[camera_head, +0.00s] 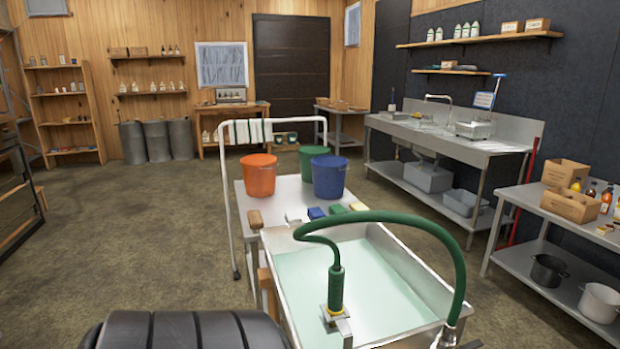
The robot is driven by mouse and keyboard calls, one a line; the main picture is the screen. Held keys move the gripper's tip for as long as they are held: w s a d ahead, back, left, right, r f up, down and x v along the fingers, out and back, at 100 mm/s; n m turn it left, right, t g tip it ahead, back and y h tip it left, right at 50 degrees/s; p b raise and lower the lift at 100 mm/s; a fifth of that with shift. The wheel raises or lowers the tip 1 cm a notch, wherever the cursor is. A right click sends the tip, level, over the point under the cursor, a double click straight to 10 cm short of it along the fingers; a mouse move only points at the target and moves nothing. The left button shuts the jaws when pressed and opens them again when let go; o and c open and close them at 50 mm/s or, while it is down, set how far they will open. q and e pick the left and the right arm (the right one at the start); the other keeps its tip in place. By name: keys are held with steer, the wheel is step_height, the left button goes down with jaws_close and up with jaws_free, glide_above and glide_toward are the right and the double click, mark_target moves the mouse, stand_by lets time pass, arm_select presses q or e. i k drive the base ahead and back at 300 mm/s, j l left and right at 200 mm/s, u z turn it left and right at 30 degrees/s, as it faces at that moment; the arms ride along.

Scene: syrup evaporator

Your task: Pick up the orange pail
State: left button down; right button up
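The orange pail (259,176) stands upright on the grey top of a cart (289,195), at its left rear side. A blue pail (329,177) stands to its right, with a small gap between them. A green pail (312,160) stands behind the blue one and is partly hidden by it. Neither of my grippers shows in the head view. Nothing is holding the orange pail.
A metal basin (350,290) of pale liquid with a green hose (390,217) stands in front of the cart. Small blocks and cloths lie along the cart's near edge. A white rail (229,190) rises at its left. The floor (140,240) on the left is clear.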

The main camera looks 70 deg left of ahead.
mark_target(258, 170)
steer(key=u, duration=2.6)
steer(key=i+j+u, duration=0.35)
steer(key=i+j, duration=0.15)
steer(key=j, duration=0.2)
steer(key=i+j, duration=0.25)
steer(key=i, duration=0.25)
steer(key=i+j, duration=0.25)
steer(key=i, duration=0.25)
steer(key=i+j, duration=0.25)
steer(key=i, duration=0.25)
steer(key=i+z, duration=0.1)
steer(key=i, duration=0.65)
steer(key=i+j+z, duration=0.15)
steer(key=i, duration=0.55)
